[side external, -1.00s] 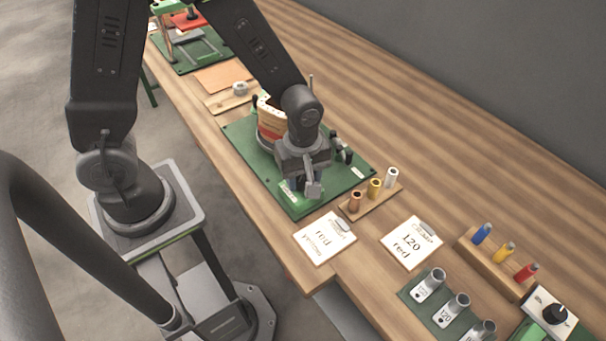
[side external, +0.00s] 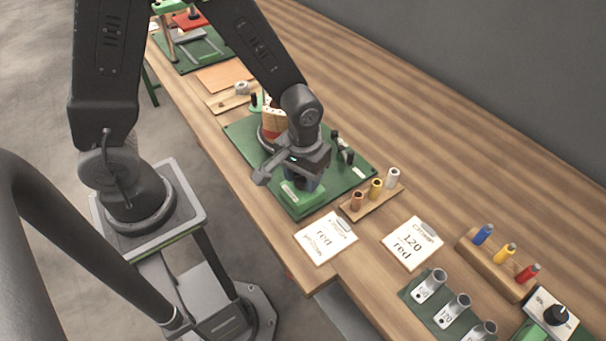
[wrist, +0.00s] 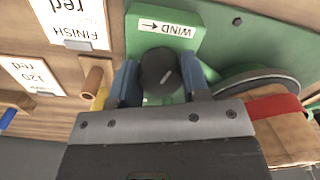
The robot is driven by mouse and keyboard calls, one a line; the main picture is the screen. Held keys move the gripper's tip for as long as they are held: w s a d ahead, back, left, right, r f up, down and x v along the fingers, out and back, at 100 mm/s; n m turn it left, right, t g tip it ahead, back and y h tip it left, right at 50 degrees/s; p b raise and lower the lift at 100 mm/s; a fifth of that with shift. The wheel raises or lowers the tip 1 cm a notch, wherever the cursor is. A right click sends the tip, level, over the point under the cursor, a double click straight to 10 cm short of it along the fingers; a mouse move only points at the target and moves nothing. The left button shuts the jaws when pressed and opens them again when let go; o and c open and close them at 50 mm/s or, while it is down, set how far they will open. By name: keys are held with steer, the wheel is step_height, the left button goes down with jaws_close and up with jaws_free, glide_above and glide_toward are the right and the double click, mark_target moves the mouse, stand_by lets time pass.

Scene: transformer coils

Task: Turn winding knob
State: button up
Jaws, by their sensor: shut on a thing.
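The winding knob (wrist: 160,70) is a dark round knob on a green block marked WIND (wrist: 167,27) with an arrow. In the wrist view my gripper (wrist: 161,80) has its two blue-grey fingers on either side of the knob, shut on it. In the side view my gripper (side external: 306,182) points down over the front part of the green base board (side external: 305,211), and it hides the knob. A coil with a red band (wrist: 277,107) stands beside my gripper in the wrist view; in the side view it is partly hidden behind my wrist.
A wooden rack with several coloured spools (side external: 376,189) stands close to the board's right edge. Two paper cards (side external: 325,237) (side external: 412,243) lie in front. Grey tubes (side external: 430,284) in a green holder, a peg block (side external: 506,251) and a dial box (side external: 552,312) are at right.

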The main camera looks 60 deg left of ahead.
steer(key=m, duration=0.5)
steer(key=shift+a+m, duration=0.1)
steer(key=shift+m, duration=0.2)
steer(key=m, duration=0.5)
steer(key=shift+m, duration=0.3)
steer(key=o, duration=0.9)
step_height(320, 180, up, 14)
steer(key=shift+f, duration=0.1)
